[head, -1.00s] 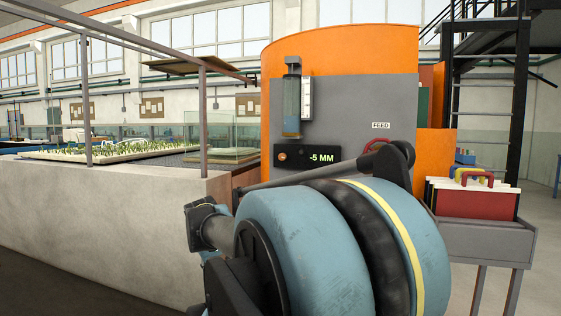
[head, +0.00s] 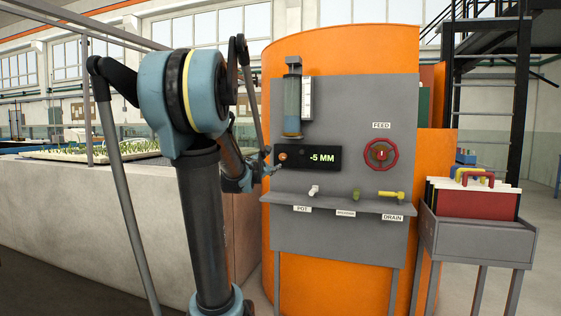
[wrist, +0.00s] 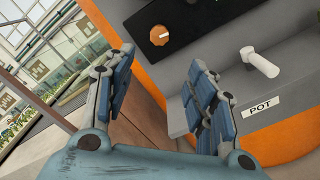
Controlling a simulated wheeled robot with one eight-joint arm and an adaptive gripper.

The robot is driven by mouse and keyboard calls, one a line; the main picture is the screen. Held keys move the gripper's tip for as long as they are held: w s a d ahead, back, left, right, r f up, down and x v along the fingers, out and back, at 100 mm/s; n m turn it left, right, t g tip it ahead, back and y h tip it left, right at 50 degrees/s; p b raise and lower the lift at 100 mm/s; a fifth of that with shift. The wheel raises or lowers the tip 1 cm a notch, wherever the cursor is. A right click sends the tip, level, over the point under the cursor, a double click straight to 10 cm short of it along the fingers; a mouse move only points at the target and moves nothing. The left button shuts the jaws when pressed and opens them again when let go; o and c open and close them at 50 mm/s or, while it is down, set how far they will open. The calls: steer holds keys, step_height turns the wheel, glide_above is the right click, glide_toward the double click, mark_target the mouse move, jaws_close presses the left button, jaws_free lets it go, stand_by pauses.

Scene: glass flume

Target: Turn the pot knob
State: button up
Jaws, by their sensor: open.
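The white POT handle (head: 313,190) stands on the shelf of the grey panel, above a POT label (head: 302,209). It also shows at upper right in the wrist view (wrist: 260,62), with its label (wrist: 264,105) below. An orange round knob (head: 283,156) with a pale mark sits at the left end of the black display; the wrist view shows it at top centre (wrist: 160,35). My gripper (wrist: 160,72) is open and empty, its fingers pointing toward the panel. The orange knob appears beyond the gap between them, and the POT handle lies right of both fingers. Neither is touched.
The display (head: 322,157) reads -5 MM. A green handle (head: 356,194), a yellow DRAIN handle (head: 391,194) and a red FEED wheel (head: 380,154) are farther right. A concrete wall (head: 140,200) stands left of the panel. A grey bin (head: 475,235) stands at right.

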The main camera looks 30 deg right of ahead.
mark_target(282, 157)
steer(key=x, duration=1.7)
steer(key=shift+w+d, duration=0.2)
steer(key=shift+w, duration=0.05)
steer(key=c, duration=1.1)
